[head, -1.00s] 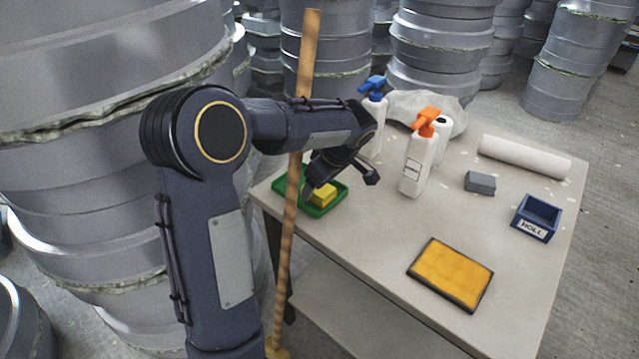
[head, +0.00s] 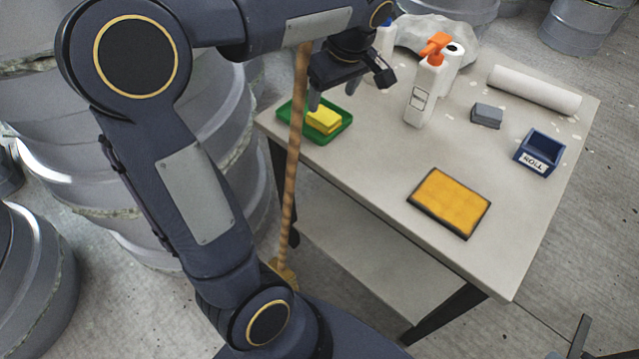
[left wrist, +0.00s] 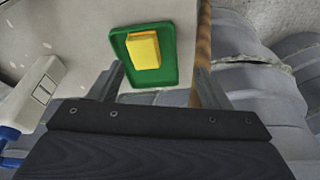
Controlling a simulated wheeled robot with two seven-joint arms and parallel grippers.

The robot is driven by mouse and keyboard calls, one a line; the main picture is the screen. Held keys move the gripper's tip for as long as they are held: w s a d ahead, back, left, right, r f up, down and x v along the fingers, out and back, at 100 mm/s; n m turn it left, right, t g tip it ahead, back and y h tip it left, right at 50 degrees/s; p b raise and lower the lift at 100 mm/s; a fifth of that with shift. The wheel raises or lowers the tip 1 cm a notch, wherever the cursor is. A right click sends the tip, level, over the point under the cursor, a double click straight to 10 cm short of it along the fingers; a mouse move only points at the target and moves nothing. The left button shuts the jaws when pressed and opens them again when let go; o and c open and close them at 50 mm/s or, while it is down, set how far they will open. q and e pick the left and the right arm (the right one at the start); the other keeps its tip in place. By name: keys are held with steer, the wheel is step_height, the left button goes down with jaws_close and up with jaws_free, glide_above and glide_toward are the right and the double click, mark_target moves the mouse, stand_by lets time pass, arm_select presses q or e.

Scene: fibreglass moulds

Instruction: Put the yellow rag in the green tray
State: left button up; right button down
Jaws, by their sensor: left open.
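The yellow rag (head: 323,121) is a small folded block lying inside the green tray (head: 341,134) at the table's left corner. In the left wrist view the rag (left wrist: 145,50) lies within the rim of the tray (left wrist: 171,78), touching no finger. My left gripper (head: 347,95) is open and empty, above and a little to the right of the tray. In the left wrist view its two fingers (left wrist: 158,84) stand wide apart with the tray beyond them. My right gripper is in neither view.
A wooden pole (head: 292,170) stands at the table's left corner, partly before the tray. A white spray bottle (head: 421,96) with orange head, a grey block (head: 487,115), a blue bin (head: 538,153), a paper roll (head: 533,90) and an orange-yellow pad (head: 449,202) are on the table. The table's middle is clear.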

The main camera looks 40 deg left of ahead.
arm_select(q)
steer(key=s+d+f+m+t+h, duration=0.2)
steer(key=s+d+m, duration=0.3)
steer(key=s, duration=0.5)
steer(key=s+d+f+m+t+h, duration=0.2)
steer(key=s+d+m, duration=0.4)
steer(key=s, duration=0.4)
steer(key=f+m+h, duration=0.1)
steer(key=h, duration=0.1)
steer(key=shift+f+m+t+h, duration=0.3)
steer(key=shift+f+m+t, duration=0.1)
step_height(320, 180, up, 15)
steer(key=p, duration=1.4)
steer(key=shift+f+p, duration=0.15)
steer(key=shift+p, duration=0.2)
